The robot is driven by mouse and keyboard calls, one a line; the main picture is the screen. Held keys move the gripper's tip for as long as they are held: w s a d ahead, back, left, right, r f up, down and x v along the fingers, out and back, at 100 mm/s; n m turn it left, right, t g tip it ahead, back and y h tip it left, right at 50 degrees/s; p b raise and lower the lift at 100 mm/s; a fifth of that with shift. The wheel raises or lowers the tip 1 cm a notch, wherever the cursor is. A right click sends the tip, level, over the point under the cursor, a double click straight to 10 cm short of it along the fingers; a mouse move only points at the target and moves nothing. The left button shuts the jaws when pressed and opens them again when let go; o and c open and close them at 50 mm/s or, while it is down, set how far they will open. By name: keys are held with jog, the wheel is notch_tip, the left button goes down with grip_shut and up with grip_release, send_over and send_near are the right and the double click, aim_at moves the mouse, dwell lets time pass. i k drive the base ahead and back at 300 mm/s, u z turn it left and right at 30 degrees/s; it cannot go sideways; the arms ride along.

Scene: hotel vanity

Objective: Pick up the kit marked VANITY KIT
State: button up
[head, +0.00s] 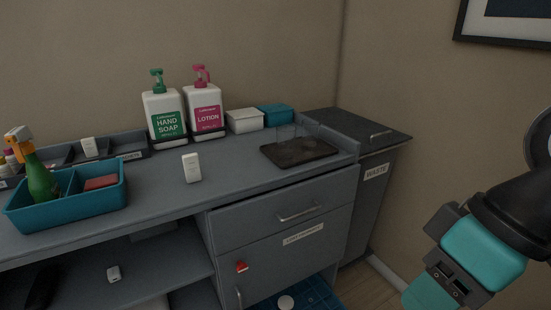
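A small white packet (192,168) stands upright on the grey counter, right of the teal caddy. A similar white packet (89,147) stands in the dark divided tray at the back left. A third small white item (114,273) lies on the shelf below the counter. Their markings are too small to read, so I cannot tell which is the VANITY KIT. Part of my arm shows at the right edge, well apart from these packets. My gripper's fingertips are not in view.
The teal caddy (68,208) holds a spray bottle (41,182). Hand soap (164,115) and lotion (204,108) bottles stand at the back, beside white (244,121) and teal (274,115) boxes. A dark tray (298,152) lies right. A WASTE bin (374,172) stands right.

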aim_at(191, 164)
jog(key=z, duration=0.35)
jog(key=i, duration=0.8)
jog(key=u, duration=1.95)
jog(key=k, duration=0.6)
jog(key=u, duration=0.25)
jog(key=i, duration=1.35)
jog(key=z, duration=0.75)
